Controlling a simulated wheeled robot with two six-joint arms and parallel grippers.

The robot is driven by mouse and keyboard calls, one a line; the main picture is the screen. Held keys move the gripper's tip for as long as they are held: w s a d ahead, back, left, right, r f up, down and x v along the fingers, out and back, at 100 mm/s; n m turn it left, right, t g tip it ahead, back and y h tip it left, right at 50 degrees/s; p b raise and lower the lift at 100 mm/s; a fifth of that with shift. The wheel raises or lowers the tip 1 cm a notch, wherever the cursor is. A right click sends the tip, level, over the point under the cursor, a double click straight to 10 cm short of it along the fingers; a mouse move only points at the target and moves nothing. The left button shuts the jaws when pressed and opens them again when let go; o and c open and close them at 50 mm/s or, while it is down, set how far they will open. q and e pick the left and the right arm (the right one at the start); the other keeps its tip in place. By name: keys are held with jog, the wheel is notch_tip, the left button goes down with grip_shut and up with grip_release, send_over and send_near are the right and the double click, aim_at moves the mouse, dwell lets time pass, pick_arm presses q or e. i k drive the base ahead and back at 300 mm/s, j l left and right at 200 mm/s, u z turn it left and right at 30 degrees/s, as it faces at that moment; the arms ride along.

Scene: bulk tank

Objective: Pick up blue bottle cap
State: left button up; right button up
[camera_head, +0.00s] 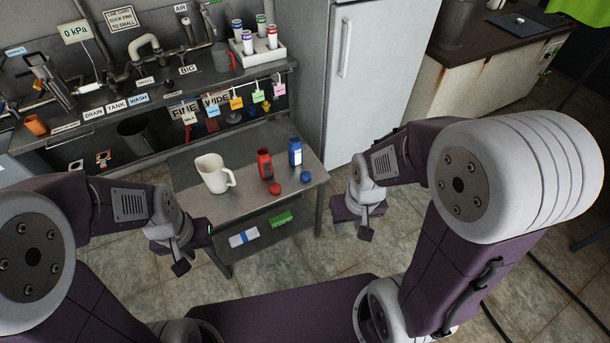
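The blue bottle cap (305,177) lies on the small table's top (240,205), near its right front part. It sits just in front of the blue bottle (295,153), which stands upright with a white label. My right gripper (366,234) hangs to the right of the table, lower in the picture and apart from the cap. My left gripper (181,267) hangs at the table's left front side, far from the cap. One dark fingertip shows clearly on each gripper, so their opening is unclear. No object shows in either gripper.
A red cap (276,188) lies left of the blue cap, beside a red bottle (264,164). A white jug (214,174) stands further left. A white fridge (365,80) rises behind the table. The shelf below holds a green box (281,219).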

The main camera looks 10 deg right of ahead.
aim_at(305, 177)
jog(key=i+u, duration=0.2)
jog(key=i, duration=0.25)
jog(key=i+l+u, duration=0.2)
jog(key=i, duration=0.25)
